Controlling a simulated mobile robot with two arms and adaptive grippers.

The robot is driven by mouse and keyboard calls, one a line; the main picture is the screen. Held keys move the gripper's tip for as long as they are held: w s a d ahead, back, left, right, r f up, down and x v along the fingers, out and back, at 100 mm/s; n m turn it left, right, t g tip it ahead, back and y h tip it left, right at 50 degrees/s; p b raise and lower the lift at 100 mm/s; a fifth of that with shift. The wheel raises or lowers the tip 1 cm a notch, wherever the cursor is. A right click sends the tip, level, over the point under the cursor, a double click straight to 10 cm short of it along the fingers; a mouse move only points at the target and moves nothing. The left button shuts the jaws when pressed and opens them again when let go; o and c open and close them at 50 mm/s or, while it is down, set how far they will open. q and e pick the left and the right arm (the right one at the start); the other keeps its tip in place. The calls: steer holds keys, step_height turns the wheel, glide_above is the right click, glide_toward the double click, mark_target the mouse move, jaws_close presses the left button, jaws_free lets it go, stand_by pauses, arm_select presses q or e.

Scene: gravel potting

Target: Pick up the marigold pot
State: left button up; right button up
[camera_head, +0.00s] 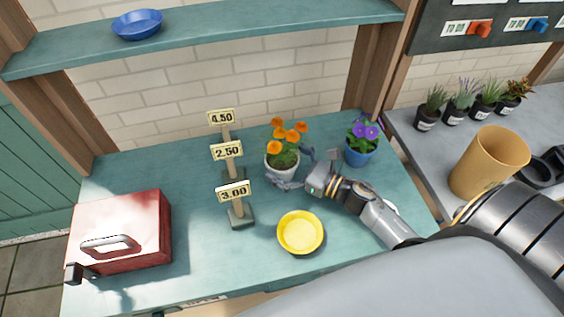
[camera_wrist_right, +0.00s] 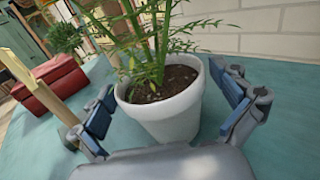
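The marigold pot (camera_head: 281,165) is white with orange flowers and stands upright on the teal table. In the right wrist view the white pot (camera_wrist_right: 167,117) shows dark soil and green stems and sits between my right fingers. My right gripper (camera_head: 290,168) reaches it from the right in the head view. In the right wrist view the gripper (camera_wrist_right: 165,112) is open around the pot, with a visible gap on the right side; on the left the finger is close to the wall, and I cannot tell whether it touches.
Price signs (camera_head: 235,192) stand just left of the pot. A yellow saucer (camera_head: 300,232) lies in front, and a blue pot with purple flowers (camera_head: 360,150) stands to the right. A red box (camera_head: 122,232) is at the left. A shelf (camera_head: 210,38) with a blue saucer (camera_head: 137,24) is above.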

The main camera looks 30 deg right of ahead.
steer(key=c, duration=1.1)
steer(key=shift+c, duration=1.3)
steer(key=shift+r, duration=0.2)
